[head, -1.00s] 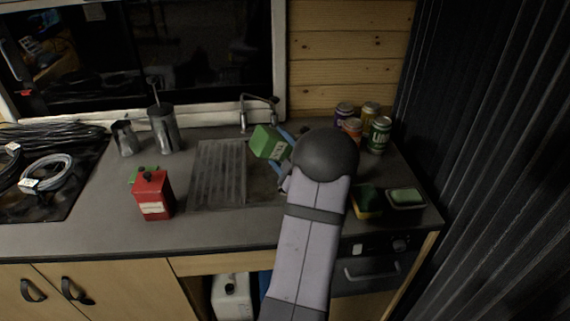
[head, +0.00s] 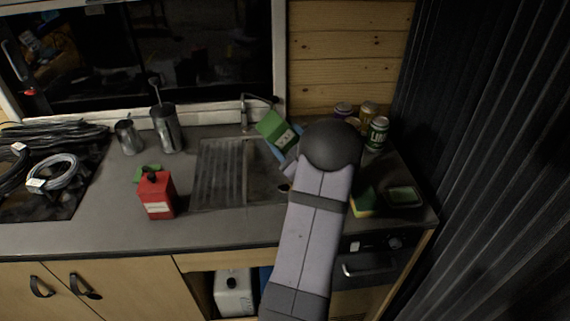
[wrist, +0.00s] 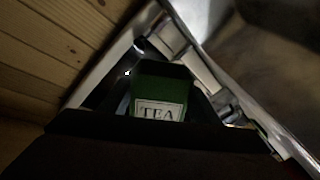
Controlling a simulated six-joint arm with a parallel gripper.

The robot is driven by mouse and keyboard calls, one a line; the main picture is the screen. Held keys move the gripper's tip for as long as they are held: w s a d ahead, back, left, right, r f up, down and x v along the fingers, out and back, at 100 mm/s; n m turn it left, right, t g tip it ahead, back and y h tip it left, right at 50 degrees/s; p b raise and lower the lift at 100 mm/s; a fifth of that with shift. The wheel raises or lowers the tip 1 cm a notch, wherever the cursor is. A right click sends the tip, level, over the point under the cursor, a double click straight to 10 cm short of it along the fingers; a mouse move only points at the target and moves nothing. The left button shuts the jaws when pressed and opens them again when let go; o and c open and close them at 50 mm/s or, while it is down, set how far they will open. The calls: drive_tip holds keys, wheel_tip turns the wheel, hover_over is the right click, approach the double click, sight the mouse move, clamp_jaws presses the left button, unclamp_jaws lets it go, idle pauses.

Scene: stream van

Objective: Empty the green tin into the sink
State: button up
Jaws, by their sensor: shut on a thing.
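The green tin (head: 274,127) is raised in front of the tap, above the back of the sink (head: 262,183). My arm hides the right part of the sink basin.
The tap (head: 246,112) stands close behind the tin.

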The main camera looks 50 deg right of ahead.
sight(277, 145)
drive_tip(key=f+n+b, duration=0.1)
drive_tip(key=a+f+n+b, duration=0.1)
drive_tip(key=b, duration=0.1)
drive_tip(key=f+n+b, duration=0.1)
drive_tip(key=n, duration=0.1)
drive_tip(key=shift+w+a+f, duration=0.25)
drive_tip(key=shift+w+f, duration=0.1)
drive_tip(key=shift+a+r+n, duration=0.1)
drive_tip(key=shift+r+n, duration=0.3)
drive_tip(key=shift+r, duration=0.05)
drive_tip(key=shift+w, duration=0.1)
